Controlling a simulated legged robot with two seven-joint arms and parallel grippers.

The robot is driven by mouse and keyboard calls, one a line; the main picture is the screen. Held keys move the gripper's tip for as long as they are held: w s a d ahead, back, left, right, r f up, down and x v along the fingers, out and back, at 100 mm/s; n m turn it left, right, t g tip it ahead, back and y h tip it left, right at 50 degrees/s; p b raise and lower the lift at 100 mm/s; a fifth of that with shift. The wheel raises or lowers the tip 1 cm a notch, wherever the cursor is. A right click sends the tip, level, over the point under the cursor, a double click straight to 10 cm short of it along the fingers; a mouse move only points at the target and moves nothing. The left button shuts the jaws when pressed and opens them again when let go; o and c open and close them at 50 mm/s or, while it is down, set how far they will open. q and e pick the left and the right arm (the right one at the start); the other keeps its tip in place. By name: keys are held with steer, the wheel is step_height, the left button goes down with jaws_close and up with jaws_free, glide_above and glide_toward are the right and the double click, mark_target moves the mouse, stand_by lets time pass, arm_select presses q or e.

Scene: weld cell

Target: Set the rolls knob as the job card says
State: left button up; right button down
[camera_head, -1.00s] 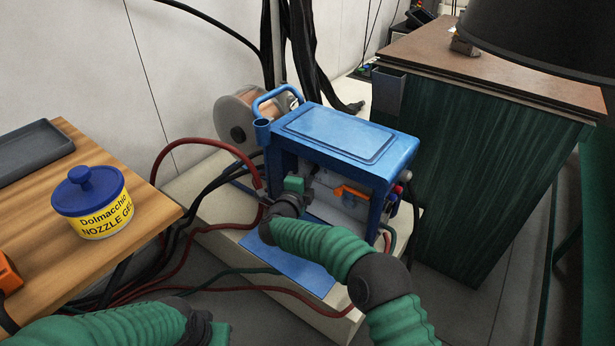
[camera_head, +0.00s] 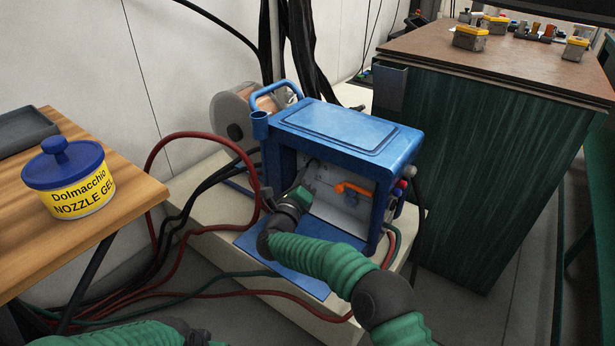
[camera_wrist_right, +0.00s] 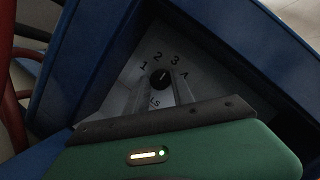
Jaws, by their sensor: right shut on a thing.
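The rolls knob (camera_wrist_right: 161,78) is a small round black knob on a pale panel inside the blue wire feeder (camera_head: 340,128). Around it are the marks 1, 2, 3, A and Ls. Its pale pointer line points up, roughly between 2 and 3; I cannot tell exactly. My right gripper (camera_wrist_right: 170,88) is shut on the knob, with a finger at each side. In the head view my right gripper (camera_head: 301,195) reaches into the feeder's open side and hides the knob. My left arm shows at the lower left, its gripper out of frame. No job card is readable.
An orange lever (camera_head: 354,189) sits inside the feeder, right of my right gripper. Red and black cables (camera_head: 178,215) run left of it. A yellow nozzle gel tub (camera_head: 68,178) stands on the wooden table (camera_head: 140,190). A dark green bench (camera_head: 490,170) stands right, with yellow boxes on top.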

steer(key=shift+f+m, duration=0.4)
steer(key=c, duration=1.1)
jaws_free()
steer(key=shift+r, duration=0.15)
steer(key=shift+r, duration=0.1)
